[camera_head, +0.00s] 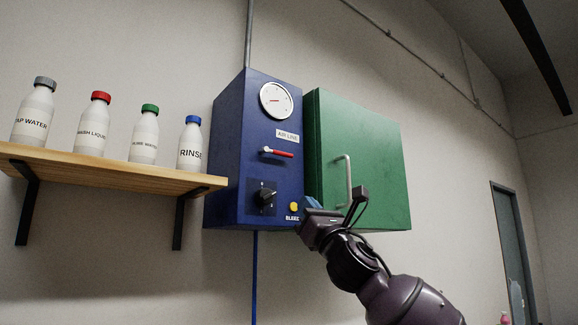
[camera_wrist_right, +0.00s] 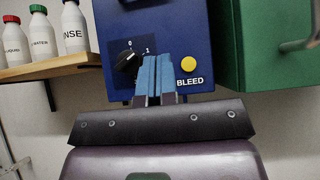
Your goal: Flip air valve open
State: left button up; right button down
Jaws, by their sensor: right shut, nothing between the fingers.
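The air valve is a small lever with a red handle (camera_head: 278,153) on the front of the blue box (camera_head: 228,150), under the "AIR LINE" label. The handle lies roughly level and points right. My right gripper (camera_head: 306,205) is in front of the box's lower right, below the valve, near the yellow BLEED button (camera_head: 294,207). In the right wrist view its blue fingers (camera_wrist_right: 153,78) are together and empty, between the black knob (camera_wrist_right: 127,62) and the yellow button (camera_wrist_right: 188,64). I cannot tell if they touch the box. The valve is outside the wrist view. My left gripper is not in view.
A round gauge (camera_head: 276,100) sits above the valve. A green cabinet (camera_head: 375,160) with a pale handle (camera_head: 344,180) stands right of the box. A wooden shelf (camera_head: 120,172) with several capped bottles is at the left. The space before the valve is clear.

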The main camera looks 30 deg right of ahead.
aim_at(278, 153)
jog(key=p+x, duration=0.2)
jog(key=x, duration=0.7)
jog(key=shift+r, duration=0.3)
jog(key=shift+w+a+r+p, duration=0.15)
jog(key=shift+r+p, duration=0.35)
jog(key=shift+r, duration=1.35)
jog(key=shift+p, duration=0.3)
jog(key=shift+r, duration=0.25)
